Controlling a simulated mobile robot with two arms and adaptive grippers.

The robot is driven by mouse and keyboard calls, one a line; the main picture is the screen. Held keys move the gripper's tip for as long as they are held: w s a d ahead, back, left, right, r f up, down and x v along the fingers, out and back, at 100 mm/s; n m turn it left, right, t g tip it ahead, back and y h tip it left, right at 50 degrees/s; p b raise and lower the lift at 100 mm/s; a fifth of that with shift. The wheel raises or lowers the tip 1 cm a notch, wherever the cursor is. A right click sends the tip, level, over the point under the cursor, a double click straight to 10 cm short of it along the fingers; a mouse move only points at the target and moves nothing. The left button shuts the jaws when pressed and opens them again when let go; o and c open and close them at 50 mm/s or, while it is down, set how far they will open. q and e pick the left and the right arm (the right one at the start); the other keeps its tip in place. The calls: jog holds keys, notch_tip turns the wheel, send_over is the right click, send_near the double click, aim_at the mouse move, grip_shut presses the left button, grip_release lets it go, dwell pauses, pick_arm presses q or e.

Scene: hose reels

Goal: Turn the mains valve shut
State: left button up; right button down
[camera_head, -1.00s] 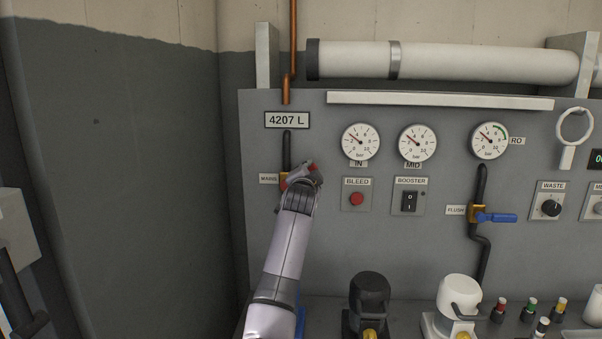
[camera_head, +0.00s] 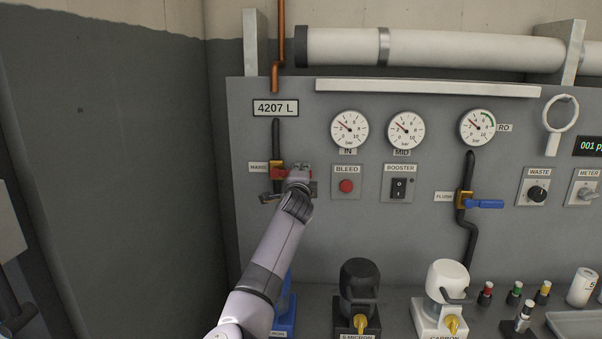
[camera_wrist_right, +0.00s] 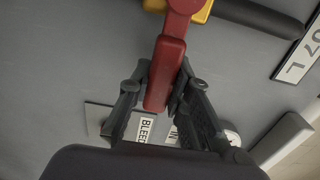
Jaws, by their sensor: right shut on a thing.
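The mains valve (camera_head: 277,168) has a gold body on a dark vertical pipe, beside the label MAINS at the panel's left. Its red lever (camera_head: 283,174) points right, about level, across the pipe. My right gripper (camera_head: 299,180) is at the lever's outer end and partly hides it. In the right wrist view the red lever (camera_wrist_right: 166,70) runs between the two fingers of my right gripper (camera_wrist_right: 158,90), which are shut on it. The gold valve body (camera_wrist_right: 196,10) shows at that view's top edge. My left gripper is not in view.
The red BLEED button (camera_head: 346,186) and BOOSTER switch (camera_head: 398,188) sit just right of my right gripper. The FLUSH valve (camera_head: 465,201) with its blue lever is farther right. Filter housings (camera_head: 359,285) stand below.

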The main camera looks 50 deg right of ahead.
jog(key=shift+f, duration=0.15)
jog(key=c, duration=1.4)
grip_release()
jog(key=shift+c, duration=0.2)
jog(key=shift+a, duration=0.1)
jog(key=v, duration=0.7)
jog(key=shift+s, duration=0.2)
